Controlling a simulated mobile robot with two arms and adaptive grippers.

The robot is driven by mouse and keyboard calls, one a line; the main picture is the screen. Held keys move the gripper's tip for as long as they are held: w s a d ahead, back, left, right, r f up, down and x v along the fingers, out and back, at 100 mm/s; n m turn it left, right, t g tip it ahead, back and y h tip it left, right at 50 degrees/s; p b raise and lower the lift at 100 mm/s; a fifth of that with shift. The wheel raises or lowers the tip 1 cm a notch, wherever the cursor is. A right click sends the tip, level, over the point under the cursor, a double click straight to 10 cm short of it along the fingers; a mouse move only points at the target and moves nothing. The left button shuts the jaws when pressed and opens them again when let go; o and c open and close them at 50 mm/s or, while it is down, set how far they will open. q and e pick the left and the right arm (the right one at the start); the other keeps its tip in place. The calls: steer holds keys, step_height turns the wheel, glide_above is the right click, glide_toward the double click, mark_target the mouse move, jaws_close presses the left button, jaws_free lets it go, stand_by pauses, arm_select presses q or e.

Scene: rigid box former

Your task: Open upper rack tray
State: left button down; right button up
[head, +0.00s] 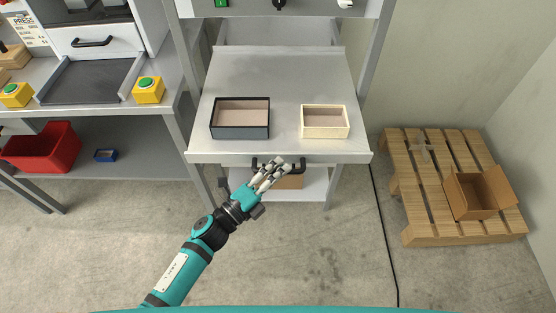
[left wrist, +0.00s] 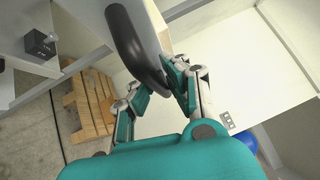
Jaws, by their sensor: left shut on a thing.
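The upper rack tray (head: 278,75) is a grey metal surface in the middle of the head view, with a black bar handle (head: 258,163) on its front edge. My left gripper (head: 279,163) reaches up from below and is shut on this handle near its middle. In the left wrist view, the curved black handle (left wrist: 135,42) runs down between the fingers of the left gripper (left wrist: 160,88). The fingers partly hide the handle in the head view. My right gripper is not in view.
A dark grey open box (head: 240,133) and a cream open box (head: 325,133) stand on the tray. A cardboard box (head: 477,203) sits on a wooden pallet (head: 420,235) at right. A workbench (head: 178,105) with yellow button boxes stands at left.

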arm_select(q)
steer(key=shift+s+a+f, duration=0.1)
steer(key=shift+s+f, duration=0.3)
steer(key=shift+s, duration=0.45)
steer(key=c, duration=1.3)
jaws_free()
steer(key=shift+w, duration=0.1)
steer(key=shift+c, duration=0.2)
steer(key=shift+r, duration=0.2)
steer(key=v, duration=1.2)
steer(key=shift+f, duration=0.1)
